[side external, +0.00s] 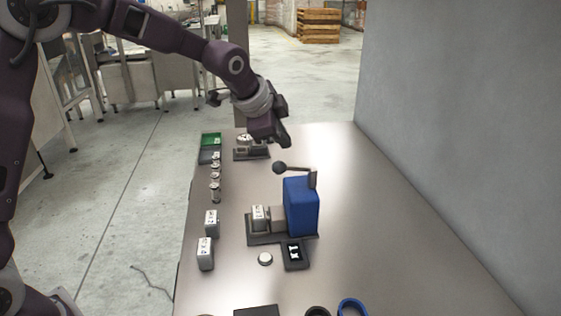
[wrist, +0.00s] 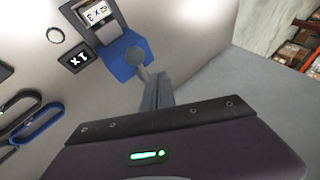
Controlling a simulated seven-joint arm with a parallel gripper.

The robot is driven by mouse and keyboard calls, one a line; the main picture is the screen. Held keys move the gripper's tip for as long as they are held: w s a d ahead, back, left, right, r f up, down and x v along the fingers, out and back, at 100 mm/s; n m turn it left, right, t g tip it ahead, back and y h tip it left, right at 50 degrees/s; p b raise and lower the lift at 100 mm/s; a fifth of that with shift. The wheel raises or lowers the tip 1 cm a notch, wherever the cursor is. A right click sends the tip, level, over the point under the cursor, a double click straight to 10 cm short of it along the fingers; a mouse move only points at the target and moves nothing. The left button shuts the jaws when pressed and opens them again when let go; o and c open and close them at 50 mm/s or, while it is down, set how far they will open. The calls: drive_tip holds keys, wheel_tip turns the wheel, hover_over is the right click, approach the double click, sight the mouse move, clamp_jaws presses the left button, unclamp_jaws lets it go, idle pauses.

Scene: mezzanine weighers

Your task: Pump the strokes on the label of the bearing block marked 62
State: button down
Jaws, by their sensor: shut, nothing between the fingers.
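A blue pump (side external: 302,207) stands on a dark base on the bench. A pale bearing block (side external: 260,217) sits on the base left of the pump. Its label shows in the wrist view (wrist: 97,14), but its small print is hard to read. A display (side external: 294,255) in front carries white characters, like "x1" in the wrist view (wrist: 79,59). My gripper (side external: 286,142) is shut and empty, a little above and beyond the knob.
Two labelled blocks (side external: 212,222) (side external: 205,253) stand at the bench's left edge, with small weights (side external: 215,178) behind them. A white button (side external: 265,259) is beside the display. A blue ring (side external: 352,307) lies in front. A wall (side external: 450,120) bounds the right side.

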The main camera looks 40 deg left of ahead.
drive_tip(key=shift+w+d+r, duration=0.1)
drive_tip(key=shift+r, duration=0.7)
drive_tip(key=shift+w+d+r, duration=0.1)
drive_tip(key=shift+r, duration=0.65)
idle(1.3)
drive_tip(key=r, duration=0.3)
drive_tip(key=shift+w+d+r, duration=0.25)
drive_tip(key=shift+d+r, duration=0.05)
drive_tip(key=shift+r, duration=0.05)
hover_over(291, 167)
drive_tip(key=s+a, duration=0.2)
drive_tip(key=shift+d+f, duration=0.15)
drive_tip(key=shift+f, duration=2.05)
drive_tip(key=shift+d+f, duration=0.1)
drive_tip(key=shift+f, duration=2.05)
drive_tip(key=shift+a+f, duration=0.1)
drive_tip(key=shift+f, duration=0.3)
